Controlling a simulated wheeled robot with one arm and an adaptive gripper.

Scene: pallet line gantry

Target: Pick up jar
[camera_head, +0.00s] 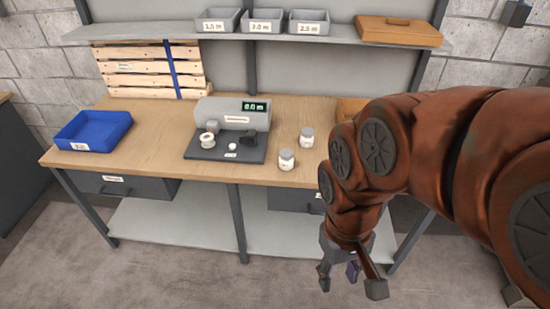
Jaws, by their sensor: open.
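Two small white jars stand upright on the wooden workbench (165,140). The nearer jar (286,161) is close to the bench's front edge, right of the grey device's dark base. The farther jar (306,138) stands a little behind it and to the right. My gripper (350,283) hangs in front of the bench, below the bench top in the picture and to the right of both jars. Its fingers are spread apart, with nothing seen held between them. Both jars are in clear sight.
A grey device with a display (235,113) sits on the bench, with small items on its dark base. A blue tray (93,131) is at the left. Grey bins (266,22) and a brown case (399,30) are on the shelf above. Bare bench lies between tray and device.

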